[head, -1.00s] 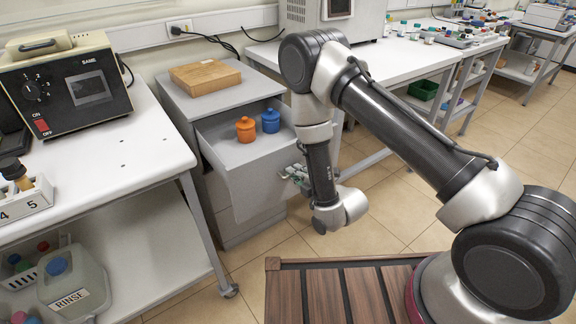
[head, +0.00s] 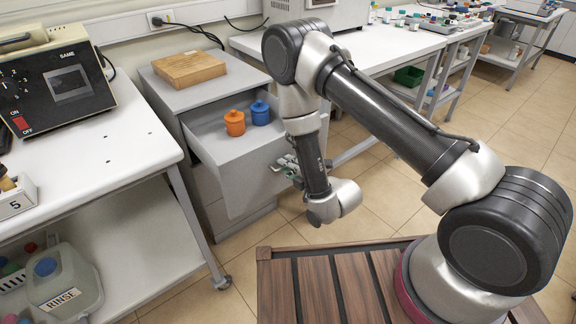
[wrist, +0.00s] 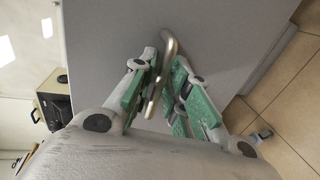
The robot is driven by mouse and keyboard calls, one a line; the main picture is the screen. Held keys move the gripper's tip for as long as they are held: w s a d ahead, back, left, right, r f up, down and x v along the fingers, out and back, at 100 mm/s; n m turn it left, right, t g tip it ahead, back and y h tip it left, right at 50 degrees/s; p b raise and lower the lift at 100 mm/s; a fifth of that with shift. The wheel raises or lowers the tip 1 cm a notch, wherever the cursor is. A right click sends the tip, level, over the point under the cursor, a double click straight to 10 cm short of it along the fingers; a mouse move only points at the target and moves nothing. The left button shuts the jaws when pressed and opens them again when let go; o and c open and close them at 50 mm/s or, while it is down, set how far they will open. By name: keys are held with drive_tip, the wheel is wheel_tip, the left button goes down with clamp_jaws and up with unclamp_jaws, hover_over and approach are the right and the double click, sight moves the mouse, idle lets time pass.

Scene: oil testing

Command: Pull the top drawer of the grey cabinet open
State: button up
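The grey cabinet (head: 206,95) stands left of centre in the head view. Its top drawer (head: 214,149) is pulled well out, with its inside visible from above. An orange lidded jar (head: 235,123) and a blue lidded jar (head: 260,113) stand upright in it. My gripper (head: 286,165) is at the drawer front, partly hidden by my arm. In the wrist view, the bent metal handle (wrist: 169,46) runs between the green finger pads of my gripper (wrist: 166,72). The fingers are closed around the handle; the exact contact on the right pad is hard to see.
A wooden block (head: 189,69) lies on the cabinet top. A white bench (head: 95,150) with a dark-fronted device (head: 58,82) stands at left, close to the drawer. Another white bench (head: 400,45) is behind my arm. Tiled floor (head: 375,200) is free around the cabinet's right.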

drive_tip(key=v, duration=0.7)
drive_tip(key=shift+s, duration=0.2)
drive_tip(key=shift+d, duration=0.15)
